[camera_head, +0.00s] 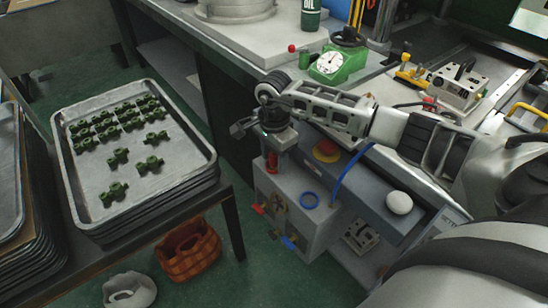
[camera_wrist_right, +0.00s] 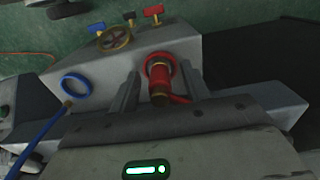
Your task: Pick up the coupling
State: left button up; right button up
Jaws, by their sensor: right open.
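A red coupling (camera_wrist_right: 159,76) with a brass-coloured end sits on the grey machine box, inside a red ring. It also shows in the head view (camera_head: 272,162), partly covered by my right gripper. My right gripper (camera_head: 273,149) is above the box and points down at it. In the right wrist view its two fingers (camera_wrist_right: 160,90) are open, one on each side of the coupling. I cannot tell whether either finger touches it. A red hose runs off to the right behind the finger. My left gripper is not in view.
The machine box (camera_head: 297,218) carries a blue ring (camera_head: 310,200), a brass wheel and red and blue valve handles. A blue hose rises beside my right arm. A metal tray (camera_head: 85,190) with green parts stands on the left. A green dial gauge (camera_head: 338,63) stands behind.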

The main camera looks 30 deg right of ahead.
jog(key=shift+c, duration=0.2)
grip_shut()
jog(key=shift+r, duration=0.15)
